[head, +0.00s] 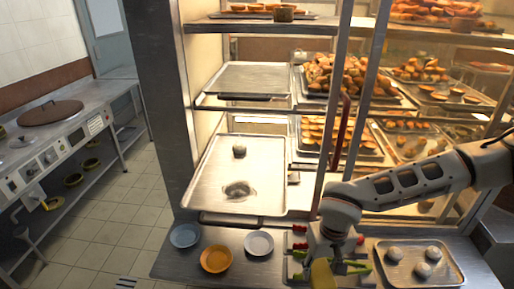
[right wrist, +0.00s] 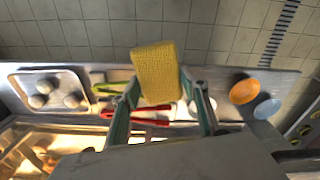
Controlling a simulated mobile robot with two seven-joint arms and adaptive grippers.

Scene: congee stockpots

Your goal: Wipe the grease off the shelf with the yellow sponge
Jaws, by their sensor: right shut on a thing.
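The yellow sponge (head: 321,275) is at the bottom of the head view, over the steel counter. My right gripper (head: 338,266) is shut on it; in the right wrist view the sponge (right wrist: 157,72) sits between the fingertips (right wrist: 163,92). A dark grease patch (head: 238,190) lies on the pale lower shelf surface (head: 215,168) of the cabinet, up and left of the gripper. A small grey round thing (head: 239,150) sits behind the patch on the same surface. My left gripper is not in view.
Blue (head: 185,236), orange (head: 216,259) and grey-white (head: 259,243) dishes stand on the counter below the shelf. A tray of round buns (head: 408,277) is at the right. Red- and green-handled tongs lie near the gripper. A cabinet upright (head: 332,110) stands right of the lower shelf.

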